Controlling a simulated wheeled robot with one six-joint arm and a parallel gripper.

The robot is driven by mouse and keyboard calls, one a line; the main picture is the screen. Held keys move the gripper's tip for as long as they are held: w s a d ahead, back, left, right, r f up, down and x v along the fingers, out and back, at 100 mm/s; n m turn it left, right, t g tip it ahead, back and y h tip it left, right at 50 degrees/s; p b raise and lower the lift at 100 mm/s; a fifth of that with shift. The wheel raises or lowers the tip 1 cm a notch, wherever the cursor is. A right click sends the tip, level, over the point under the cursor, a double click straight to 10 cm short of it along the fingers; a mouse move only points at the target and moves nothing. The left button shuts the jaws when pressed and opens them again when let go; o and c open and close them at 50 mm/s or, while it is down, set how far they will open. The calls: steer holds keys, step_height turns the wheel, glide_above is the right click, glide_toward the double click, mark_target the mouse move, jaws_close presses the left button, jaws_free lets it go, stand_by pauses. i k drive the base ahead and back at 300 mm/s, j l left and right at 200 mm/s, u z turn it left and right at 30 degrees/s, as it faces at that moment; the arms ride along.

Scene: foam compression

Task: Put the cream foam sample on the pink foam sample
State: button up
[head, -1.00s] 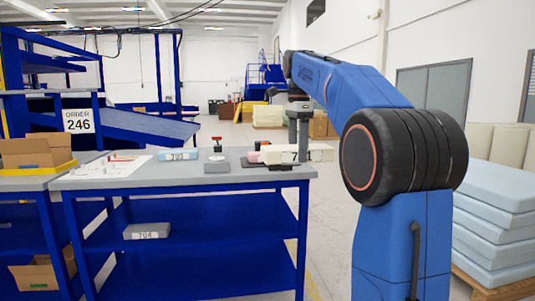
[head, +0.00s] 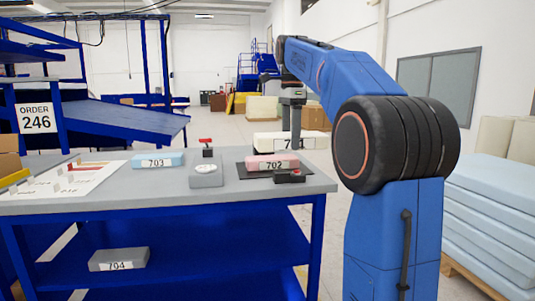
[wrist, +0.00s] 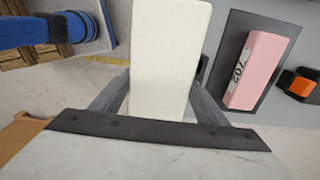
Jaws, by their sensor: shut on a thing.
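The cream foam sample (wrist: 168,55) is a long pale block held between the fingers of my gripper (wrist: 160,95) in the wrist view. In the head view the cream sample (head: 270,140) shows behind the far edge of the table, with my gripper (head: 292,122) above it. The pink foam sample (head: 272,161), labelled 702, lies on a dark plate on the grey table. In the wrist view the pink sample (wrist: 255,70) is to the right of the cream one and apart from it.
The dark plate (wrist: 275,25) carries the pink sample; an orange-and-black device (wrist: 300,84) stands beside it. On the table (head: 150,201) are a blue sample 703 (head: 157,160), a round-faced gauge (head: 206,175) and a sheet with cards (head: 75,180). A grey sample 704 (head: 118,259) lies on the lower shelf.

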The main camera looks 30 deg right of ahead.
mark_target(272, 162)
steer(key=i+l, duration=0.2)
steer(key=i, duration=0.25)
steer(key=i+l, duration=0.15)
steer(key=i, duration=0.25)
